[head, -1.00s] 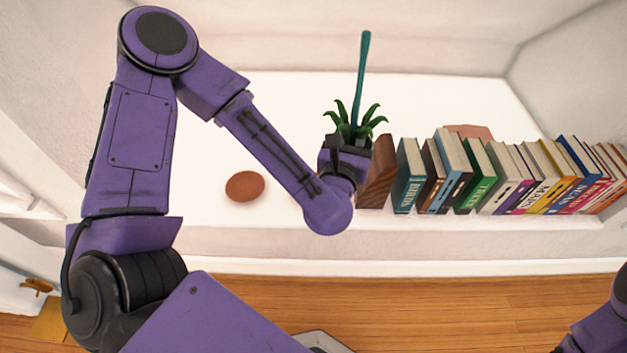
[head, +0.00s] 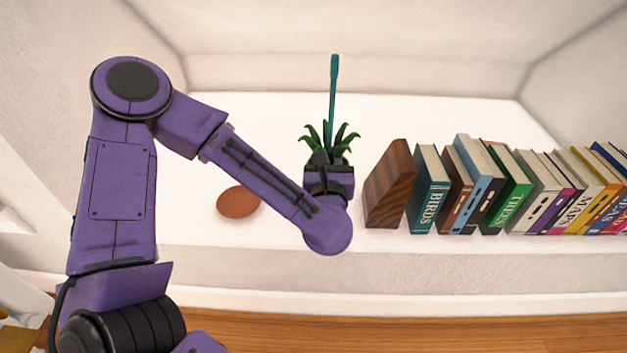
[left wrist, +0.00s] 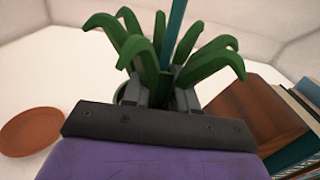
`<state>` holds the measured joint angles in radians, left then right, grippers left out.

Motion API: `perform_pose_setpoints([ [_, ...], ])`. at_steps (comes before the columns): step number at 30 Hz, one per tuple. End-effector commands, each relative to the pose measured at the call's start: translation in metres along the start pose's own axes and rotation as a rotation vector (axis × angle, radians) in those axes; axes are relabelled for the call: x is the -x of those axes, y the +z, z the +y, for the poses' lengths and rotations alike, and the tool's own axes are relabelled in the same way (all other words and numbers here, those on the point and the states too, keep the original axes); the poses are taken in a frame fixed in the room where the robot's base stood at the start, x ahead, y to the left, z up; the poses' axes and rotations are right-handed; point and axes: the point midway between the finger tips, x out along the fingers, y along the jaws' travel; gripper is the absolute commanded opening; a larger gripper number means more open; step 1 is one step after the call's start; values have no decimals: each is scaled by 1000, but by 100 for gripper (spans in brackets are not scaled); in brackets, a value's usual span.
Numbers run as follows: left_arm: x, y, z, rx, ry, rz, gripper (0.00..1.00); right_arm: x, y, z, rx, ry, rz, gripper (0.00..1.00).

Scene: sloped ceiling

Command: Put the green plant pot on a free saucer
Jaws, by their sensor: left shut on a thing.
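The potted plant (head: 333,139) has curved green leaves and a tall teal stake; its pot is mostly hidden behind my gripper. My left gripper (head: 328,160) is shut on the plant pot, which looks upright. In the left wrist view the leaves (left wrist: 165,50) rise beyond my gripper's fingers (left wrist: 160,92). A flat round terracotta saucer (head: 239,202) lies empty on the white ledge, left of my gripper and partly behind my forearm. The saucer also shows at the left of the left wrist view (left wrist: 32,132). My right gripper is not in view.
A wooden bookend (head: 388,185) stands close to the right of my left gripper. A row of books (head: 429,190) runs from it to the right along the ledge's front. The white ledge (head: 420,118) behind is largely clear, with walls around it.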

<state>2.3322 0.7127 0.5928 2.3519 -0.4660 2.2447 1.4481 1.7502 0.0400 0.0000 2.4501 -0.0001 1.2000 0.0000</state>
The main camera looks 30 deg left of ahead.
Motion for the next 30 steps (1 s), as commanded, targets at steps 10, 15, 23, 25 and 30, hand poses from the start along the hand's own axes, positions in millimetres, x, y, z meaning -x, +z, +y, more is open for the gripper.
perform_pose_setpoints([
  [10,-30,-50,29,2,-1,-3,0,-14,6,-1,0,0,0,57],
  [15,-36,-72,35,-2,-2,-1,0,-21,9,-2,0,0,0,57],
  [23,-36,-88,34,3,-3,-5,0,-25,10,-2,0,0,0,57],
  [25,-36,-88,34,3,-2,-4,0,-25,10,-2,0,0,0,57],
  [30,-35,-94,35,1,-1,-1,30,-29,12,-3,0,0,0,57],
])
